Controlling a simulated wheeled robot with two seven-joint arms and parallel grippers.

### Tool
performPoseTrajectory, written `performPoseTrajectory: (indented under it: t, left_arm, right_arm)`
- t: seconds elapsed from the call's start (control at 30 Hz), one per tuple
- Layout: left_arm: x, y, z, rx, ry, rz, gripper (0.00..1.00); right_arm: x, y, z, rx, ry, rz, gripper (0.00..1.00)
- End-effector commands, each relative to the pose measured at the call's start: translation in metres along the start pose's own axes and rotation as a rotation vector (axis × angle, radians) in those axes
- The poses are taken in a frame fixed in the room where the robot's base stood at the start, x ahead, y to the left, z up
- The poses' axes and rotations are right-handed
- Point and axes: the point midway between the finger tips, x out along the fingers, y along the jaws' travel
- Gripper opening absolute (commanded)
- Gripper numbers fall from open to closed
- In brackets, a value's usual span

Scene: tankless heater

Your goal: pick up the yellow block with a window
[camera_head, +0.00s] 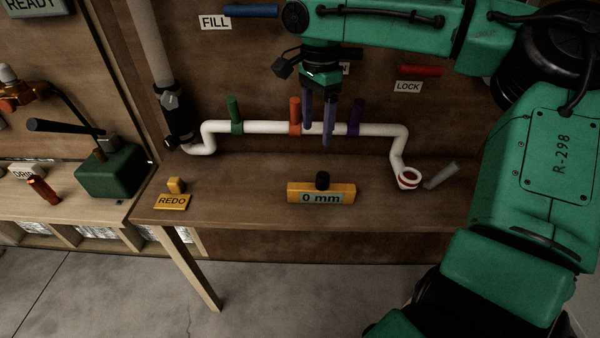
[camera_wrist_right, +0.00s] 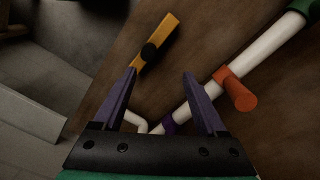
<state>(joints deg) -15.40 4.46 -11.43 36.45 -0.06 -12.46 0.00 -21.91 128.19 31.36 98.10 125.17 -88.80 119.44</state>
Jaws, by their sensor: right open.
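The yellow block (camera_head: 295,193) has a small window reading "0 mm" and a black knob on top. It rests near the front edge of the wooden table in the head view. In the right wrist view the yellow block (camera_wrist_right: 168,33) lies beyond the fingertips, its black knob facing me. My right gripper (camera_head: 319,138) is open and empty, pointing down above and behind the block, in front of the white pipe. Its two purple fingers also show in the right wrist view (camera_wrist_right: 158,74). My left gripper is not in view.
A white pipe (camera_head: 265,128) with green, orange and purple handles runs behind the block. A yellow REDO button (camera_head: 171,202) sits at the table's left end. A grey cylinder (camera_head: 441,175) lies near the pipe's red-ringed open end (camera_head: 409,179). The table around the block is clear.

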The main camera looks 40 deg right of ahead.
Motion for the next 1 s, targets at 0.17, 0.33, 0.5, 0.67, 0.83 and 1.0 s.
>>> performPoseTrajectory:
  t: [0.17,0.33,0.5,0.67,0.83,1.0]
  left_arm:
    - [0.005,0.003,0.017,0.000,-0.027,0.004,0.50]
    - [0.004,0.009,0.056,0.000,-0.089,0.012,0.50]
    - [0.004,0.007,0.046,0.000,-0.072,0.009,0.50]
    - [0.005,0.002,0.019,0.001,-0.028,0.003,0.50]
    - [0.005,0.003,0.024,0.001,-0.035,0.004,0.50]
    - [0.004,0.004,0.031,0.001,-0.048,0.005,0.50]
  right_arm:
    - [0.044,0.001,0.000,0.000,-0.002,0.006,0.74]
    - [0.081,0.001,0.000,0.000,-0.001,0.004,0.74]
    - [0.103,0.001,-0.002,0.000,-0.002,0.004,0.74]
    - [0.134,0.000,-0.003,-0.002,0.000,0.003,0.74]
    - [0.141,-0.001,-0.003,-0.002,0.001,-0.001,0.74]
    - [0.141,-0.001,-0.003,-0.002,0.000,-0.001,0.47]
